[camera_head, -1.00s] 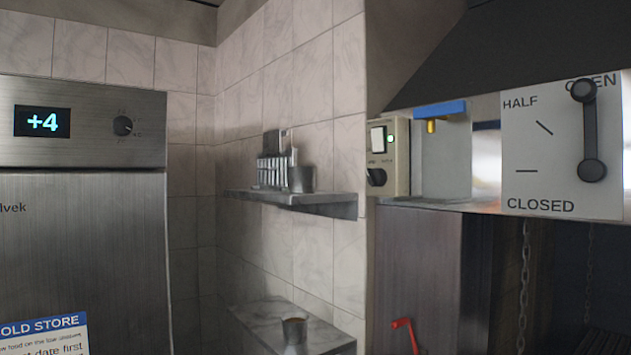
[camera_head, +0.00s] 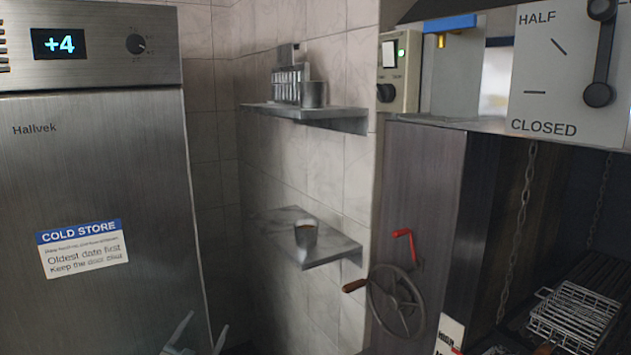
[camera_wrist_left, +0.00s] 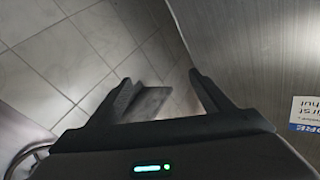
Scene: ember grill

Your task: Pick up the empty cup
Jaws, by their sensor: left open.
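My right gripper is not in view.
The lower shelf (camera_head: 335,249) and upper shelf (camera_head: 345,117) jut from the tiled wall; a rack (camera_head: 288,84) stands beside the upper cup. The steel fridge (camera_head: 90,170) is at left. A handwheel (camera_head: 397,302) and grill basket (camera_head: 575,318) are at right.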

